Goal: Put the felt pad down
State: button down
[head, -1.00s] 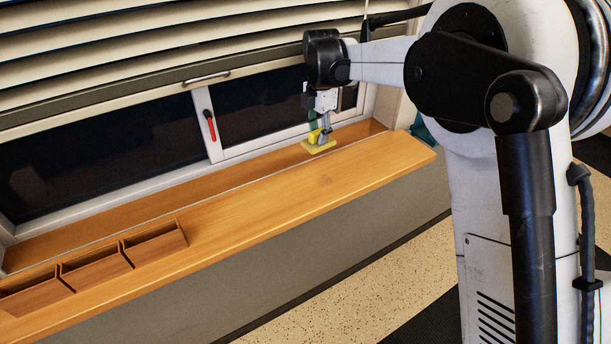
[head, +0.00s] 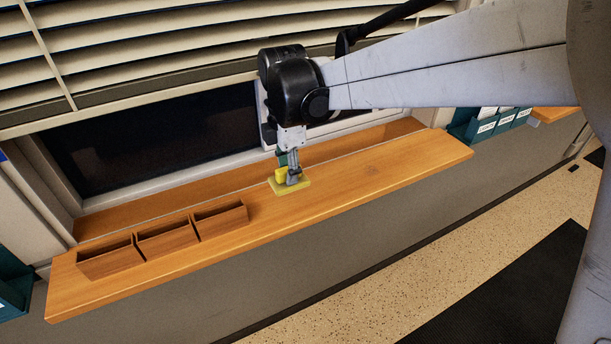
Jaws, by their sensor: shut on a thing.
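The felt pad (head: 298,187) is a flat yellow piece with a raised yellow part on top. It shows in the head view over the wooden sill shelf (head: 370,185), right of the wooden compartments. My gripper (head: 289,177) points down and is shut on the pad's raised part. The pad looks level and low over the shelf. I cannot tell whether its underside touches the wood. The fingers hide some of the raised part.
A wooden organizer (head: 166,241) with three open compartments stands on the shelf's left part. The window (head: 150,145) and blinds (head: 200,50) are behind. Teal boxes (head: 490,124) stand beyond the right end. The shelf right of the pad is clear.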

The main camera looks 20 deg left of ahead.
jog(key=shift+s+a, duration=0.25)
jog(key=shift+s, duration=0.7)
jog(key=b, duration=0.2)
send_over(312, 194)
notch_tip(312, 194, down, 7)
jog(key=shift+r, duration=0.1)
jog(key=shift+f+b, duration=0.95)
jog(key=shift+f, duration=1.1)
jog(key=shift+f, duration=0.15)
jog(key=c, duration=1.6)
grip_release()
notch_tip(312, 194, up, 12)
jog(key=shift+r+b, duration=0.15)
jog(key=shift+b, duration=0.15)
jog(key=shift+d, duration=0.1)
